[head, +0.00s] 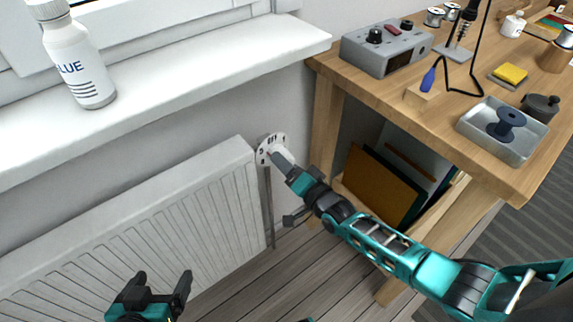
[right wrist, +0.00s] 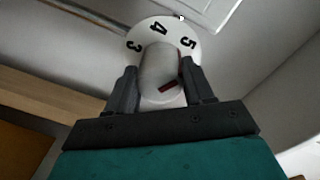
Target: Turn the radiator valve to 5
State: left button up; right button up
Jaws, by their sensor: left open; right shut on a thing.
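The radiator valve (head: 264,155) is at the upper right end of the white radiator (head: 160,220), with a round white dial. In the right wrist view the dial (right wrist: 148,33) shows 3, 4 and 5 along its visible edge. Its pale cylindrical knob (right wrist: 160,72) carries a red mark (right wrist: 169,87) on the near side, facing the lower right. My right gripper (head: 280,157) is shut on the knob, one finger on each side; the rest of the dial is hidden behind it. My left gripper (head: 152,285) is open and empty in front of the radiator, low in the head view.
A white windowsill (head: 190,75) with a white glue bottle (head: 77,60) runs above the radiator. A wooden workbench (head: 450,115) stands at the right, holding a grey soldering station (head: 385,48) and a metal tray (head: 485,140). Boards (head: 383,185) stand beneath it.

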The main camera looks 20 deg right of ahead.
pick_arm(q)
jog(key=shift+d, duration=0.1)
pick_arm(e)
jog(key=shift+a, duration=0.1)
dwell(0.4)
pick_arm(q)
jog(key=shift+s+f, duration=0.1)
pick_arm(e)
jog(key=o, duration=1)
pick_arm(q)
jog(key=shift+r+p, duration=1.35)
jog(key=shift+p, duration=0.05)
pick_arm(e)
jog(key=shift+v, duration=6.45)
pick_arm(q)
jog(key=shift+f, duration=0.1)
pick_arm(e)
jog(key=shift+a, duration=0.1)
